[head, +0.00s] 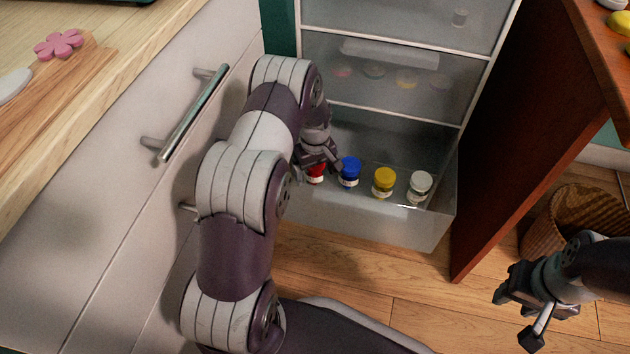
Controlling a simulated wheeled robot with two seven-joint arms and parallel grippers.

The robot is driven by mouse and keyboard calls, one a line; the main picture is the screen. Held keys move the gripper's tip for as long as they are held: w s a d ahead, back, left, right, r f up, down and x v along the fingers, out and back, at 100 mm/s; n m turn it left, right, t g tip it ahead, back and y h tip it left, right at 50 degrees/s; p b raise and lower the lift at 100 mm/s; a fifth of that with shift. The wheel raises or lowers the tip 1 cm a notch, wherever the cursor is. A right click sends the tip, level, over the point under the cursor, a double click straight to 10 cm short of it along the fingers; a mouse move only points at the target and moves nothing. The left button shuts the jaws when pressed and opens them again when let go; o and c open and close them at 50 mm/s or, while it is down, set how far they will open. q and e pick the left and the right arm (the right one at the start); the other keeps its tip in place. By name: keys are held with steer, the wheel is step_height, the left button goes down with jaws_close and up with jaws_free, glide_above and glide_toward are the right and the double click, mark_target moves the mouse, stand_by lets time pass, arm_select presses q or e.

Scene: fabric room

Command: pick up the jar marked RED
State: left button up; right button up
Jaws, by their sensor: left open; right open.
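Several small jars stand in a row in a pulled-out translucent drawer (420,226). The red jar (316,176) is at the left end, partly hidden by my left gripper (324,166). To its right stand a blue-capped jar (349,170), a yellow-capped jar (384,181) and a white-capped jar (420,185). My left gripper is open, pointing down at the red jar; I cannot tell whether its fingers are around the jar or only above it. My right gripper (516,312) is open and empty, low at the right above the floor.
An open reddish-brown door (515,130) stands right of the drawer. A white cabinet front with a metal handle (194,115) is at the left, below a wooden counter (90,60). A closed translucent drawer (400,80) is above. A wicker basket (570,215) is on the floor.

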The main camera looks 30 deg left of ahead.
arm_select(q)
steer(key=shift+r, duration=0.15)
steer(key=c, duration=1.3)
steer(key=shift+o, duration=0.2)
steer(key=shift+r, duration=0.15)
